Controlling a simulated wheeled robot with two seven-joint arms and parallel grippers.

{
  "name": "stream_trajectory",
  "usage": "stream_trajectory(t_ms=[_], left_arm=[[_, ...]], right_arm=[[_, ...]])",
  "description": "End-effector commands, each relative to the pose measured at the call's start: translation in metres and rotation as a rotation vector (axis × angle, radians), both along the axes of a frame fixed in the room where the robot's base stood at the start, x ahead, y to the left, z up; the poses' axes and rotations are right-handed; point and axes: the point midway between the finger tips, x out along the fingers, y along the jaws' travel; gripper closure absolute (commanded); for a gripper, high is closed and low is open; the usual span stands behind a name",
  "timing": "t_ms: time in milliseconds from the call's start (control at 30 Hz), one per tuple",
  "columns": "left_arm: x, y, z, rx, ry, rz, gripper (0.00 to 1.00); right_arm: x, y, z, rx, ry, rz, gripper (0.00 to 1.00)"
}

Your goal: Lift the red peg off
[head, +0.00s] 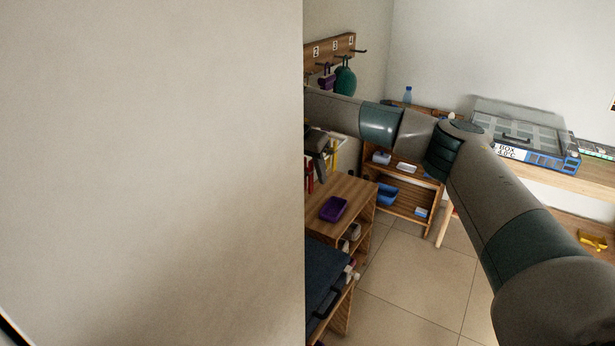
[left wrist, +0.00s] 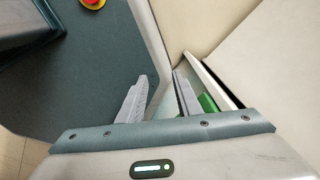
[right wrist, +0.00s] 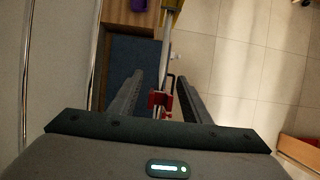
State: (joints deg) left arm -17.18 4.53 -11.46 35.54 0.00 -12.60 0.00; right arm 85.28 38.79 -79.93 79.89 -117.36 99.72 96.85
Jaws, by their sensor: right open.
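In the right wrist view, a small red piece (right wrist: 156,98), which looks like the red peg, shows between the two fingers of my right gripper (right wrist: 160,76). It sits on or in front of a pale metal rod (right wrist: 166,52). The fingers stand apart on either side of it; whether either touches it I cannot tell. In the head view my right gripper (head: 319,152) points down at the edge of the near wall, with red parts (head: 310,182) just below it. My left gripper (left wrist: 160,92) is open with nothing between its fingers; the head view does not show it.
A large pale wall (head: 150,170) hides the head view's left half. A wooden shelf unit (head: 352,192) holds a purple tray (head: 334,208). Hooks with purple and green items (head: 345,80) hang behind. A clear-lidded box (head: 530,135) stands on the right bench. Tiled floor (head: 410,290) is free.

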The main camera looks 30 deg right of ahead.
Motion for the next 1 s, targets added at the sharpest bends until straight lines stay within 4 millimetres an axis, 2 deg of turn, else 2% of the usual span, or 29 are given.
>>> stream_trajectory(t_ms=[433, 467, 600, 633, 1000], left_arm=[[-0.0004, 0.0009, 0.0001, 0.001, 0.001, 0.000, 0.69], [-0.0004, 0.0009, 0.0001, 0.001, 0.001, 0.000, 0.69], [-0.0004, 0.0010, 0.0001, 0.001, 0.001, 0.000, 0.69], [-0.0004, 0.0010, 0.0001, 0.001, 0.001, 0.000, 0.69], [-0.0005, 0.0011, -0.0021, 0.001, 0.001, 0.000, 0.69]], right_arm=[[0.0000, -0.0001, 0.0000, 0.000, 0.000, 0.000, 0.57], [0.0000, -0.0001, 0.0000, 0.000, -0.001, 0.000, 0.61], [0.0001, 0.0000, 0.0001, 0.000, -0.001, 0.000, 0.95], [0.0001, 0.0000, 0.0001, 0.000, -0.001, 0.000, 1.00], [0.0004, 0.0001, 0.0025, 0.001, -0.002, 0.000, 1.00]])
